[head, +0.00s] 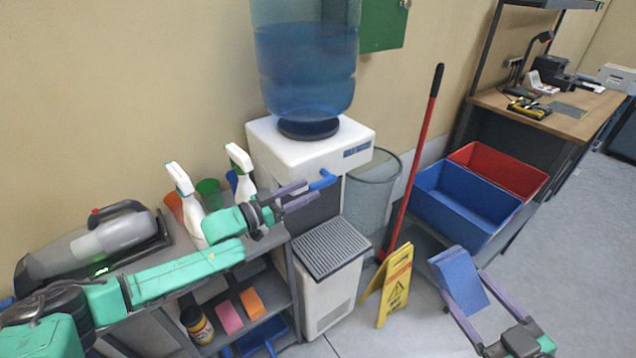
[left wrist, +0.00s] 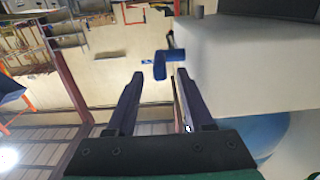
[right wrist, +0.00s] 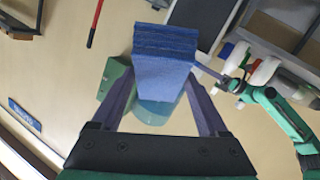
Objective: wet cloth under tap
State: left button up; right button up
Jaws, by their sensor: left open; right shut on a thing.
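The water dispenser (head: 262,137) stands against the wall with a blue tap (head: 322,181) on its front and a grey slotted drip tray (head: 330,248) below. My left gripper (head: 304,195) is open at the tap. In the left wrist view the tap (left wrist: 162,66) shows just beyond and between the fingertips, apart from them. My right gripper (head: 460,274) is shut on a folded blue cloth (head: 459,280), held in the air to the right of the dispenser. The cloth also shows between the fingers in the right wrist view (right wrist: 165,60).
A yellow floor sign (head: 396,284), a red-handled pole (head: 416,150) and a grey bin (head: 370,190) stand right of the dispenser. Blue (head: 465,205) and red (head: 505,168) tubs are behind the cloth. Spray bottles (head: 188,205) stand on the shelf left of the dispenser.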

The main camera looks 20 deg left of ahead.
pick_arm(q)
jog(key=x, duration=0.4)
jog(key=shift+w+d, duration=0.15)
grip_shut()
dwell(1.2)
